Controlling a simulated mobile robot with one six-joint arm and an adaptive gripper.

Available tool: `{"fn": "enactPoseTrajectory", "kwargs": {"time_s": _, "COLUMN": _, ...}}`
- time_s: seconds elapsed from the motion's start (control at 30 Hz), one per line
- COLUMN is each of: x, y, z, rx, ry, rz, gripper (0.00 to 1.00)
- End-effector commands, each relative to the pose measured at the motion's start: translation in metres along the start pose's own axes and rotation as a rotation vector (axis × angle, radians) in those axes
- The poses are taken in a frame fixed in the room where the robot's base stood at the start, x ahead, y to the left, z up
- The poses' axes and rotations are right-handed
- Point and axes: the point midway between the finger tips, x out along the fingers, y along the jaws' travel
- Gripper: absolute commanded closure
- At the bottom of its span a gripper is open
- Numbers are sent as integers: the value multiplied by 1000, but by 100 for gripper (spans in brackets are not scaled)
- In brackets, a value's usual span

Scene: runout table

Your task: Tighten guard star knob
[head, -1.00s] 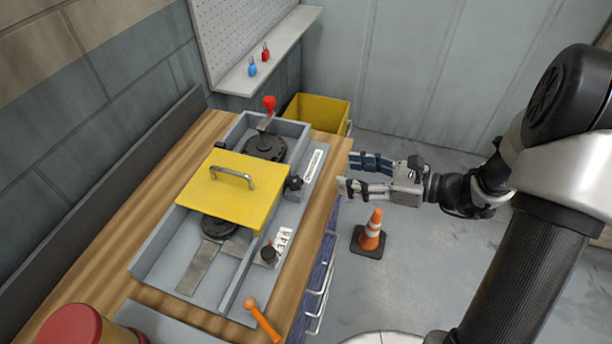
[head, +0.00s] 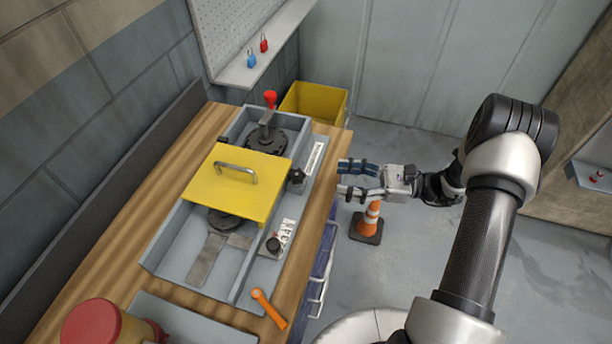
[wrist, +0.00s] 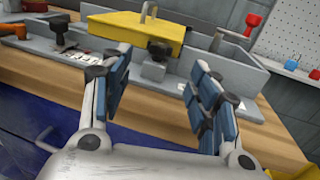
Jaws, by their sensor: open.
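The yellow guard (head: 235,190) with a metal handle sits over the grey tray of the machine. The black star knob (head: 296,176) is on the guard's right side, facing my gripper. In the wrist view the knob (wrist: 158,50) shows ahead, between and beyond my fingers. My gripper (head: 343,178) is open and empty, to the right of the knob and apart from it, near the table's right edge. Its two blue-padded fingers also show in the wrist view (wrist: 154,78), spread to either side of the knob.
A red-topped lever (head: 270,100) rises at the back. A traffic cone (head: 371,218) stands on the floor below my gripper.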

Motion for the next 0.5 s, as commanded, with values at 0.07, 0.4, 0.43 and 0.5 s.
{"fn": "enactPoseTrajectory", "kwargs": {"time_s": 0.07, "x": 19, "y": 1, "z": -1, "rx": -1, "ry": 1, "rz": 5, "gripper": 45}}
{"fn": "enactPoseTrajectory", "kwargs": {"time_s": 0.4, "x": 84, "y": 0, "z": -1, "rx": -1, "ry": 1, "rz": 3, "gripper": 45}}
{"fn": "enactPoseTrajectory", "kwargs": {"time_s": 0.43, "x": 88, "y": 0, "z": -1, "rx": -2, "ry": 1, "rz": 2, "gripper": 45}}
{"fn": "enactPoseTrajectory", "kwargs": {"time_s": 0.5, "x": 95, "y": 0, "z": 0, "rx": -2, "ry": 1, "rz": 2, "gripper": 45}}
